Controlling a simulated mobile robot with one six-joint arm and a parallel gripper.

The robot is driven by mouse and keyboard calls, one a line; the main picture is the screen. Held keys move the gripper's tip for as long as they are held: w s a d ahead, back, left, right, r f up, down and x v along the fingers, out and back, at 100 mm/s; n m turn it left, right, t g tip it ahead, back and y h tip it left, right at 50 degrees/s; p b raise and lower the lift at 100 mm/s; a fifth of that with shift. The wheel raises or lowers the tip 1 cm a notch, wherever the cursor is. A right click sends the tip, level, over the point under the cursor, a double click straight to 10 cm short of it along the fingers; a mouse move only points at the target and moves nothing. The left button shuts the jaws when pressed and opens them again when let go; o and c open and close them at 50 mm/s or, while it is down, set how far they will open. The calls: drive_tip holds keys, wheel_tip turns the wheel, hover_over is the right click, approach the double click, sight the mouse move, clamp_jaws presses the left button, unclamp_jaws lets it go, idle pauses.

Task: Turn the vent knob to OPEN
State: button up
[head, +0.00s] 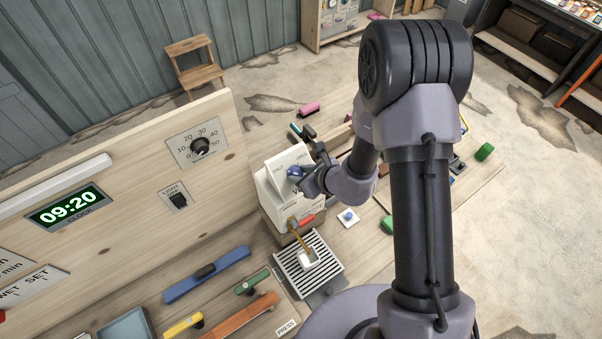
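The blue vent knob (294,172) sits on the sloped top face of a white box (275,203). Small lettering is printed on that face above the knob; one word near its right side looks like OPEN. My gripper (303,178) reaches in from the right, with its dark fingers right at the knob. The fingers and wrist hide part of the knob and some of the box's front. Whether the fingers are closed on the knob or only beside it cannot be told, and the knob's pointing direction is not clear.
A red-handled tap (305,220) juts from the box above a slatted drip tray (324,271) with a small white cup (307,259). A wooden panel (130,150) with dial, light switch and clock stands left. Coloured handles lie on the bench in front.

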clamp_jaws()
drive_tip(key=shift+m, duration=0.4)
drive_tip(key=m+b, duration=0.1)
drive_tip(key=m, duration=0.2)
drive_tip(key=shift+f+t, duration=0.1)
drive_tip(key=shift+t, duration=0.2)
drive_tip(key=m, duration=0.5)
drive_tip(key=shift+s+m, duration=0.1)
drive_tip(key=shift+m, duration=0.2)
drive_tip(key=m+p, duration=0.1)
drive_tip(key=m, duration=0.3)
drive_tip(key=shift+a+t+p, duration=0.1)
drive_tip(key=shift+t+p, duration=0.2)
drive_tip(key=m+p, duration=0.1)
drive_tip(key=m, duration=0.3)
drive_tip(key=shift+m, duration=0.3)
drive_tip(key=shift+s+m, duration=0.1)
drive_tip(key=shift+m, duration=0.2)
